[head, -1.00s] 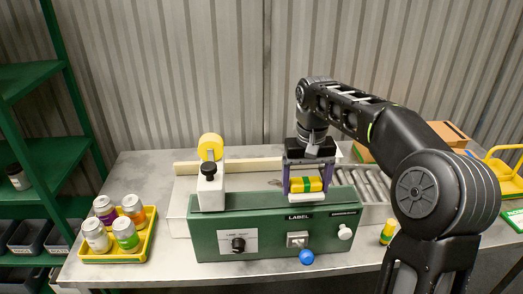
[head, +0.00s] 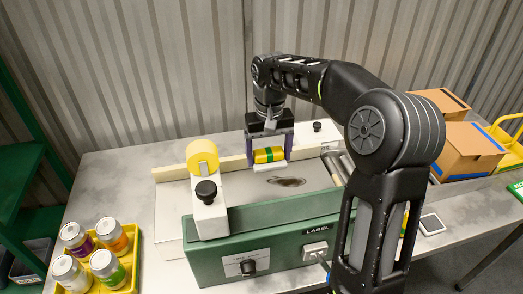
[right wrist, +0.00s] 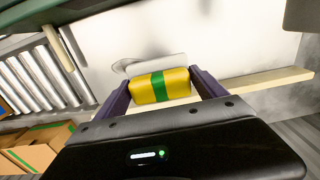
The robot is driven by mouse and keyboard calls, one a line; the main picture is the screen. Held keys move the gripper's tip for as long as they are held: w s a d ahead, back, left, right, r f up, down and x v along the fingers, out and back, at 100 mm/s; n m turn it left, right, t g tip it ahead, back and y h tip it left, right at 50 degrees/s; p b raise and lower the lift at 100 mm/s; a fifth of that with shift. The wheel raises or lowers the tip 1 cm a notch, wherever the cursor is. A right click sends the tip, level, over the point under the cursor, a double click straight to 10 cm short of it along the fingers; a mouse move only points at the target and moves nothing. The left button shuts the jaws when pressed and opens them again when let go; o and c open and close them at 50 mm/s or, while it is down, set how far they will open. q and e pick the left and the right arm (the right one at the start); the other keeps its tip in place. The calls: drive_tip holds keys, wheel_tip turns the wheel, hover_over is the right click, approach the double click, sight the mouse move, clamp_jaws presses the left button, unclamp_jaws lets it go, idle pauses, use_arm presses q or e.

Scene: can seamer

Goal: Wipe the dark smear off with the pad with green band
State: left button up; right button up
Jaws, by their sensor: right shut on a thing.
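The dark smear (head: 287,181) lies on the pale flat bed of the green machine in the head view. My right gripper (head: 269,158) is shut on the yellow pad with green band (head: 263,155). The pad is just behind and to the left of the smear, near the bed's back rail. In the right wrist view the pad (right wrist: 160,85) sits between the two purple fingers, with a pale grey rounded shape beyond it. I cannot tell whether the pad touches the bed. My left gripper is not in view.
The green machine (head: 270,246) has a white post with a black knob (head: 206,190) and a yellow roll (head: 202,157) left of the pad. A yellow tray of cans (head: 134,262) stands at left. Cardboard boxes (head: 466,150) stand at right. A pale rail (head: 225,164) runs behind the bed.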

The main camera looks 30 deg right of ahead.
drive_tip(key=shift+f, duration=0.4)
drive_tip(key=shift+w+f, duration=0.15)
drive_tip(key=shift+w, duration=0.05)
drive_tip(key=shift+s, duration=0.1)
